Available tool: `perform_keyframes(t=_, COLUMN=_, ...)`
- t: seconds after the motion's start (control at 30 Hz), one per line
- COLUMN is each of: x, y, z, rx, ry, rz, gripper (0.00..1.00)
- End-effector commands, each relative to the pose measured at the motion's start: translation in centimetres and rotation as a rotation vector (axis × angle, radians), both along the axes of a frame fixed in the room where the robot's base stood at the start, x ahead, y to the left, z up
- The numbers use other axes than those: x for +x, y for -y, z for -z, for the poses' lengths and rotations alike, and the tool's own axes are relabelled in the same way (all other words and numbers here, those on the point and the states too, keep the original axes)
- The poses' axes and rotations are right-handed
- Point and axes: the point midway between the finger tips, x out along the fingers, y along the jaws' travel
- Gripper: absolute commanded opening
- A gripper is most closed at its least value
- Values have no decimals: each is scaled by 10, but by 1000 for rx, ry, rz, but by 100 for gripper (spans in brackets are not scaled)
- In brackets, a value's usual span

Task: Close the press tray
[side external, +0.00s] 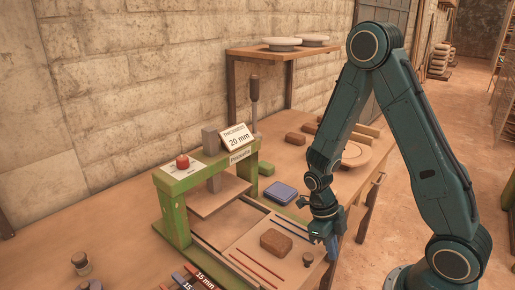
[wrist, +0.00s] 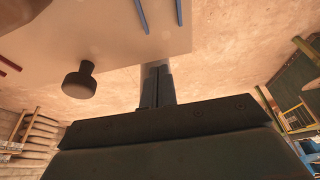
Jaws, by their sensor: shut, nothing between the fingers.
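The press tray (side external: 250,240) is a pale flat board pulled out to the front right of the green press frame (side external: 176,215). A brown block (side external: 276,241) lies on it, with thin red and blue rods on either side. A dark round knob (side external: 307,258) stands near the tray's outer end; it also shows in the wrist view (wrist: 78,82). My gripper (side external: 332,250) points down just to the right of the knob, beside the tray's outer end. In the wrist view my gripper (wrist: 158,72) is shut and empty, apart from the knob. Contact with the tray edge cannot be told.
A sign reading 20 mm (side external: 236,137) tops the press beside a red button (side external: 183,161). Strips marked 15 mm (side external: 205,281) lie at the front.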

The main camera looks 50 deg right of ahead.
Motion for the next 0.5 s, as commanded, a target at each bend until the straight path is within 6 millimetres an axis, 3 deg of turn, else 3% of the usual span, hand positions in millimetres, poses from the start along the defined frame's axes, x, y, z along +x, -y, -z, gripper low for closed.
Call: perform_keyframes(t=0.5, x=7, y=0, z=0, rx=0, ry=-1, rz=0, gripper=0)
